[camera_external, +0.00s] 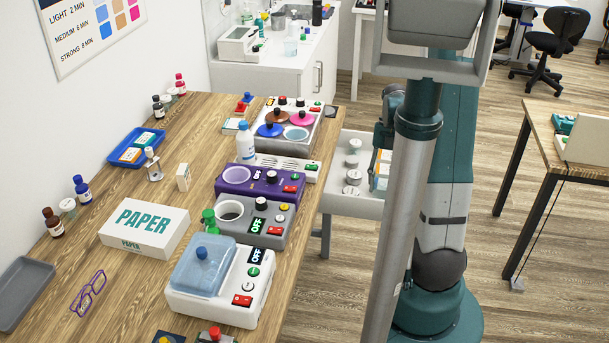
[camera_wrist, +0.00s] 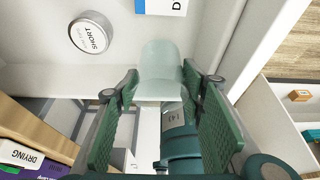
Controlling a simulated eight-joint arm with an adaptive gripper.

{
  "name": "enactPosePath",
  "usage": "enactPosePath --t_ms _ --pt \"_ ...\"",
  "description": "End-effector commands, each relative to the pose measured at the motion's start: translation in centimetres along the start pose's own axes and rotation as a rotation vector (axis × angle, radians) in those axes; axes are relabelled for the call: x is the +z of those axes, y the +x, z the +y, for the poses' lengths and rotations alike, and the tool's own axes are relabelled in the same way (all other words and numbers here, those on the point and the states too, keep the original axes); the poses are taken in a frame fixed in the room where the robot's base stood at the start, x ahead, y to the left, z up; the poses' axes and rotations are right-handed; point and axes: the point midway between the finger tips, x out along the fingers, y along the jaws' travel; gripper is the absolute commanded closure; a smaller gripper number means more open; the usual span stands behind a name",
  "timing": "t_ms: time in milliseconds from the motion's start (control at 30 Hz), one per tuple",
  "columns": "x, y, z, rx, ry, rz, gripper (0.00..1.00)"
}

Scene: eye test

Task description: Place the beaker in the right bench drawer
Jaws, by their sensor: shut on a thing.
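A translucent pale beaker (camera_wrist: 162,78) is between the two green finger pads of my gripper (camera_wrist: 165,100) in the wrist view; the gripper is shut on it. Beyond the beaker is the white inside of an open drawer (camera_wrist: 118,62). In the external view this open white drawer (camera_external: 342,204) sticks out from the right side of the wooden bench. My gripper (camera_external: 383,140) is over or near its right part, mostly hidden behind my grey column. Whether the beaker touches the drawer floor cannot be told.
A round tin marked SHORT (camera_wrist: 91,33) and a blue-and-white box (camera_wrist: 160,6) lie in the drawer. A DRYING box (camera_wrist: 25,155) is at lower left in the wrist view. The bench (camera_external: 190,225) holds several devices and a PAPER box (camera_external: 145,228).

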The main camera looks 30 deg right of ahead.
Motion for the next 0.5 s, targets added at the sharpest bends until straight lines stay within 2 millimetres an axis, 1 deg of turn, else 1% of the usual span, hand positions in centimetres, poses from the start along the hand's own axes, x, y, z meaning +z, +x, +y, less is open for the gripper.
enactPosePath --t_ms 167,400,500 --pt "0.4 1.0 0.0 0.0 0.0 0.0 0.73" --pt "1.3 3.2 0.0 0.0 0.0 0.0 0.73" --pt "1.5 3.5 0.0 0.0 0.0 0.0 0.73"
